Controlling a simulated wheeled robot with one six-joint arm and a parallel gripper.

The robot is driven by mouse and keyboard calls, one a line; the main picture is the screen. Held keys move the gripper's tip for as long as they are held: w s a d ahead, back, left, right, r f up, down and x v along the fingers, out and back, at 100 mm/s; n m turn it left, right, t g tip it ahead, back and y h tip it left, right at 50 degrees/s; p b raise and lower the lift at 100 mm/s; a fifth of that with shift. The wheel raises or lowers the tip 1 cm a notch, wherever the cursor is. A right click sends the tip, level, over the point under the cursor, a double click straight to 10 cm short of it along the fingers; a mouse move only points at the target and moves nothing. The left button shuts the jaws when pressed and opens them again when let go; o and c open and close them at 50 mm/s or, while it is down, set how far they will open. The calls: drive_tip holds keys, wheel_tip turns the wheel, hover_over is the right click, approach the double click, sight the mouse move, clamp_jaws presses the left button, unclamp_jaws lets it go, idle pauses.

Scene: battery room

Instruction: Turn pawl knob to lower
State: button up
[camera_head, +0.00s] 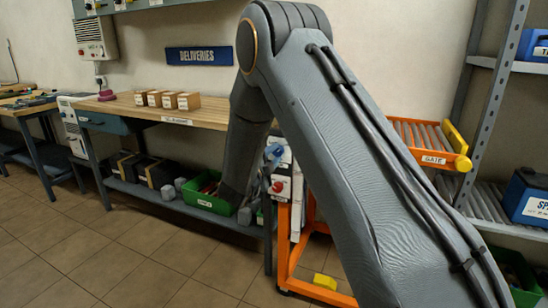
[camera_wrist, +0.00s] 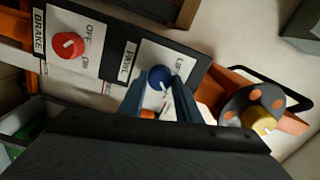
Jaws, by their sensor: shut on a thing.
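The blue pawl knob (camera_wrist: 160,78) sits on a white plate in the wrist view, beside a PAWL label. It has a white pointer line, and part of the word "LIFT" shows above it. My gripper (camera_wrist: 159,88) has a finger on each side of the knob and is shut on it. The lower part of the plate is hidden by the fingers.
A red BRAKE knob (camera_wrist: 68,45) with OFF and ON marks is left of the pawl plate. A dark disc with orange spots and a yellow knob (camera_wrist: 260,122) is at right. An orange frame (camera_head: 287,255) stands beside the workbench (camera_head: 150,112); tiled floor lies open in front.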

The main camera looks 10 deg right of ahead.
idle(0.4)
drive_tip(key=o, duration=1.1)
drive_tip(key=shift+c, duration=0.2)
drive_tip(key=shift+s+a, duration=0.1)
drive_tip(key=v, duration=0.7)
drive_tip(key=shift+s, duration=0.25)
drive_tip(key=shift+a, duration=0.15)
drive_tip(key=shift+w, duration=0.1)
